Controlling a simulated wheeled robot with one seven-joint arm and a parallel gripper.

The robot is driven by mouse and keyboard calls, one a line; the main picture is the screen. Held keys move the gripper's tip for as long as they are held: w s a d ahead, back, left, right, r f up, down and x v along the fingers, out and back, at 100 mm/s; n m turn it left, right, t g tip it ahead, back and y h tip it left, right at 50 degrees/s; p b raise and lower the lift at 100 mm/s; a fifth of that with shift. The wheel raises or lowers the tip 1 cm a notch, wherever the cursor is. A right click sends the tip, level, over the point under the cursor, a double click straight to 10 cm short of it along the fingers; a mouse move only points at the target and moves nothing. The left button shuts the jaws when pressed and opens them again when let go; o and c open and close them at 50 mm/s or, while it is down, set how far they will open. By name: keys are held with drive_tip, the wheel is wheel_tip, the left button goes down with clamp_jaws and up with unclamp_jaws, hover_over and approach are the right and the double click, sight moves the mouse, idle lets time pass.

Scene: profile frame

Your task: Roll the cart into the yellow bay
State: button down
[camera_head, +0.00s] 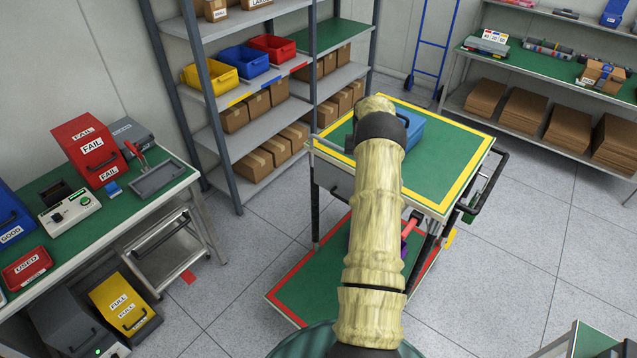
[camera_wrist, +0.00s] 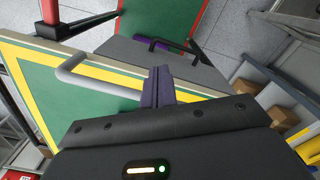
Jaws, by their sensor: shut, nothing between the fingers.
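The cart (camera_head: 455,165) stands in the middle of the head view, with a green top edged in yellow and a blue bin on it. A pale grey bar handle (camera_wrist: 85,72) runs along its yellow edge in the wrist view. A black handle (camera_head: 488,188) is on its right side. A red-edged green panel (camera_head: 290,290) lies low below the top. My gripper (camera_wrist: 158,85) has its dark fingers together, over the cart's edge and to the right of the grey bar, not around it. In the head view my arm hides the gripper. I cannot make out a yellow bay on the floor.
A shelf rack (camera_head: 235,105) with bins and cartons stands behind left of the cart. A bench (camera_head: 60,215) with a red FAIL box is at left. Another bench (camera_head: 545,75) with cardboard stacks is at back right. A blue hand truck (camera_head: 432,50) leans behind.

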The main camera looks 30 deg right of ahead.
drive_tip(key=shift+s+a, duration=0.25)
drive_tip(key=shift+a, duration=0.45)
wheel_tip(320, 180, up, 8)
drive_tip(key=p, duration=0.4)
idle(0.6)
idle(0.4)
